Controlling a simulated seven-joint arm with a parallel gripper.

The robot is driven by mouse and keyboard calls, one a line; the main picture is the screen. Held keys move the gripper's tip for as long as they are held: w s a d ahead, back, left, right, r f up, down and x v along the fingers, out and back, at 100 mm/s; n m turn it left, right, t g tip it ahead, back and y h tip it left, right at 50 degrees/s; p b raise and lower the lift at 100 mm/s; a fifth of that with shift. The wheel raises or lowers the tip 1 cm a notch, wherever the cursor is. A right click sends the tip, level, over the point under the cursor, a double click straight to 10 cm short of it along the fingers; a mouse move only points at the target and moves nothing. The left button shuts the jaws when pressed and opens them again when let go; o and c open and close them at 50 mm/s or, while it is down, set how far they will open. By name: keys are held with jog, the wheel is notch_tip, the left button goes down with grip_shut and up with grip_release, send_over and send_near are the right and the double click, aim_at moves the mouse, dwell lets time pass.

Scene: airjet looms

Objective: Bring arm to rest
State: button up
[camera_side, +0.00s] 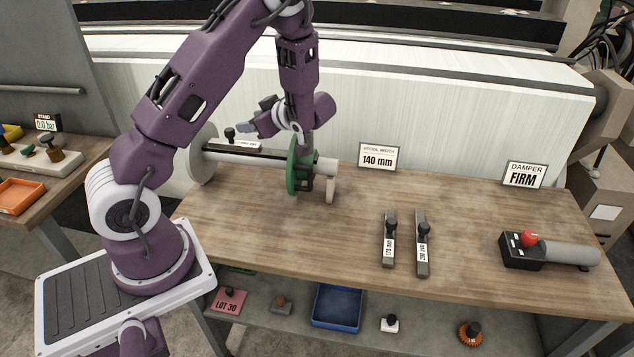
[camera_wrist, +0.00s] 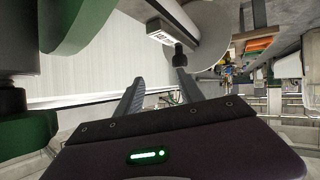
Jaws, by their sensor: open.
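My gripper (camera_side: 245,128) is at the spool, its fingers pointing left in the side view. In the wrist view the two grey fingers of my gripper (camera_wrist: 159,78) are apart, with nothing between them. A bar with a black knob (camera_side: 230,133) lies along the top of the spool's tube (camera_side: 326,165), just left of the fingertips. In the wrist view the knob (camera_wrist: 180,52) shows close to the right fingertip; I cannot tell whether they touch. The green flange (camera_side: 293,170) is below my wrist, partly hidden.
Two knobbed gauge bars (camera_side: 389,248) (camera_side: 422,252) lie mid-bench. A black box with a red knob (camera_side: 528,239) and grey cylinder is at right. Signs (camera_side: 378,157) (camera_side: 525,175) stand at the back. A blue tray (camera_side: 338,307) is on the lower shelf. The bench front is mostly clear.

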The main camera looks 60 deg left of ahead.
jog(key=w+d+r+m+t+h, duration=0.3)
jog(key=w+d+r+t, duration=0.45)
jog(key=w, duration=0.35)
jog(key=d+r+m+t+h, duration=0.2)
jog(key=d+r+m+h, duration=0.15)
jog(key=d, duration=0.35)
jog(key=d+r+m+t+h, duration=0.3)
jog(key=d+r, duration=0.1)
jog(key=d, duration=0.4)
jog(key=s+d+r+m+h, duration=0.3)
jog(key=s+d+m+h, duration=0.3)
jog(key=s+d, duration=0.45)
jog(key=s+f+m+g+y, duration=0.1)
jog(key=s+m+g, duration=0.1)
jog(key=s, duration=0.6)
jog(key=s+a+f+m+g+y, duration=0.1)
jog(key=s+f+m+g+y, duration=0.1)
jog(key=s+m, duration=0.3)
jog(key=s, duration=0.3)
jog(key=shift+a+f, duration=0.15)
jog(key=shift+a, duration=0.1)
